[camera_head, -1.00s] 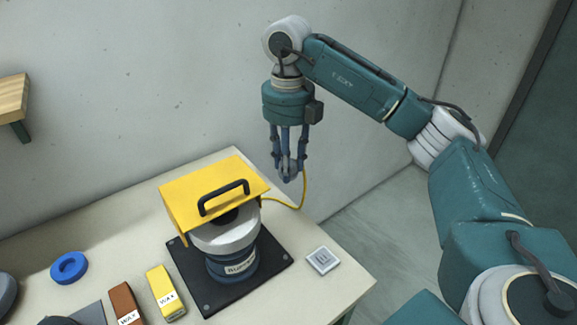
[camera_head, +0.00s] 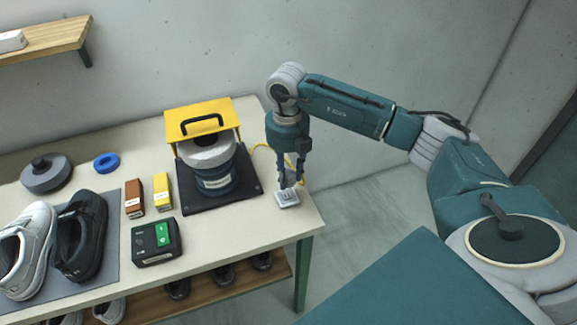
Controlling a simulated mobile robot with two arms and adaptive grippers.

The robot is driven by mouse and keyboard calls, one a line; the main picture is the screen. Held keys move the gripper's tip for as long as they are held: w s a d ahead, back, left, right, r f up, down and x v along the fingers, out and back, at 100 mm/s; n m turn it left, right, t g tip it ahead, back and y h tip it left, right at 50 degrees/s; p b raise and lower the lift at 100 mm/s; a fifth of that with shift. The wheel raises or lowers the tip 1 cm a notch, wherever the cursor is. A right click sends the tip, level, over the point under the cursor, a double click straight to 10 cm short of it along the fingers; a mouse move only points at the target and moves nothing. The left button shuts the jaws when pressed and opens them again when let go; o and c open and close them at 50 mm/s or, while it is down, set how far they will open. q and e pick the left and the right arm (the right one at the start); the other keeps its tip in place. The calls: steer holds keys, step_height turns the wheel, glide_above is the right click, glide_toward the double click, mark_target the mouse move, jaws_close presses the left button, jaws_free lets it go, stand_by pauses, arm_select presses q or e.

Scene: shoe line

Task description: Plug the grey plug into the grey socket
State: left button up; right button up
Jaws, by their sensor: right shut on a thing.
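The grey socket (camera_head: 287,199) is a small light square plate lying on the table near its right edge. My right gripper (camera_head: 291,184) points down at the socket's far side, its fingers shut on the grey plug. The plug is mostly hidden between the fingers, and a yellow cord (camera_head: 262,147) runs from behind the machine towards it. The fingertips are very close above the socket; I cannot tell whether the plug touches it or is in it. My left gripper is not in view.
A machine with a yellow hood (camera_head: 207,115) and blue body stands on a black base plate (camera_head: 245,192) left of the socket. Wax boxes (camera_head: 162,192), a black device (camera_head: 157,243) and shoes (camera_head: 82,237) are further left. The table's front right corner is clear.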

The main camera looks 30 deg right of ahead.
steer(key=shift+w+a+f+b, duration=0.1)
steer(key=shift+w+f+b, duration=0.25)
steer(key=shift+f, duration=0.75)
steer(key=shift+s+f+b, duration=0.2)
steer(key=shift+f+b, duration=0.5)
steer(key=shift+b, duration=0.05)
steer(key=shift+f+b, duration=0.6)
steer(key=shift+f, duration=0.4)
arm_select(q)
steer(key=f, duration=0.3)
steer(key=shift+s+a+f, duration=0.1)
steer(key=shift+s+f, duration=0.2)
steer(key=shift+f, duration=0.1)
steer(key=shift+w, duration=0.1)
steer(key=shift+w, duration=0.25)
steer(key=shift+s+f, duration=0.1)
